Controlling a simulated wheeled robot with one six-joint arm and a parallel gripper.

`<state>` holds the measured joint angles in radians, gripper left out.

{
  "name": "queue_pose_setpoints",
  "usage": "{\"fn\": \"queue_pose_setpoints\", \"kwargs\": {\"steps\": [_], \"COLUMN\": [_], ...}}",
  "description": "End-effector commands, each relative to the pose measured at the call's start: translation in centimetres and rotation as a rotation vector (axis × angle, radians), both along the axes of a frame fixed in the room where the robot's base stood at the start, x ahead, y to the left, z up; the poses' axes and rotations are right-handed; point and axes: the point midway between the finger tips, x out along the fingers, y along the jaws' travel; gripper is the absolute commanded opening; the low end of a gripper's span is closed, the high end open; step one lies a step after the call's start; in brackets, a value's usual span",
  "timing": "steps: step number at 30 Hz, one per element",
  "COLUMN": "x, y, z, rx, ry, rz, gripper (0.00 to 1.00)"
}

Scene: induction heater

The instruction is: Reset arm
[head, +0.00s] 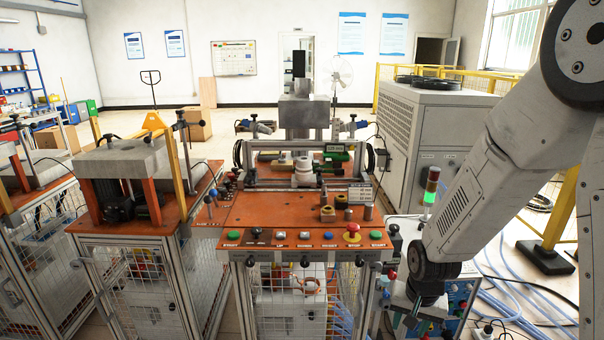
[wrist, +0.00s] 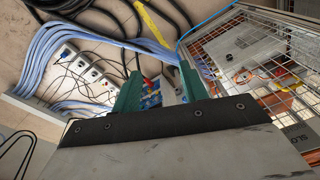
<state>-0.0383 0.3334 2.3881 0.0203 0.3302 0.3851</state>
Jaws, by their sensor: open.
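My gripper (head: 410,322) hangs low at the right of the orange-topped machine (head: 270,212) in the head view, pointing down at the end of my arm. In the wrist view its two green fingers (wrist: 158,92) stand apart with nothing held between them. Below and beyond the fingers are the floor, cables and a small blue-and-white panel. The gripper's tips are partly hidden in the head view by the bottom edge and nearby equipment.
A control box (head: 462,298) with buttons and a green-lit signal tower (head: 430,192) stand close to my arm. Blue hoses (head: 520,290) and a power strip (wrist: 90,72) lie on the floor. A wire-mesh cage (wrist: 250,55) is at the right in the wrist view. A large grey chiller (head: 425,130) stands behind.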

Motion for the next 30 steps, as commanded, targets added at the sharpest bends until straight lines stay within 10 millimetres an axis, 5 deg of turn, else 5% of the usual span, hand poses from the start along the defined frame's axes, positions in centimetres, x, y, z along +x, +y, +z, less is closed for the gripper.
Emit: {"fn": "queue_pose_setpoints", "kwargs": {"steps": [6,15,21,30], "x": [-6.8,-16.2,-20.9,-22.6], "y": [-0.6,-1.3,-1.6,-1.8], "z": [9.0,18.7,23.1,26.4], "rx": [-0.007,0.0,-0.014,-0.048], "ry": [0.146,0.237,0.172,-0.012], "rz": [0.185,0.355,0.378,0.364], "gripper": [0.43,0.43,0.43,0.43]}}
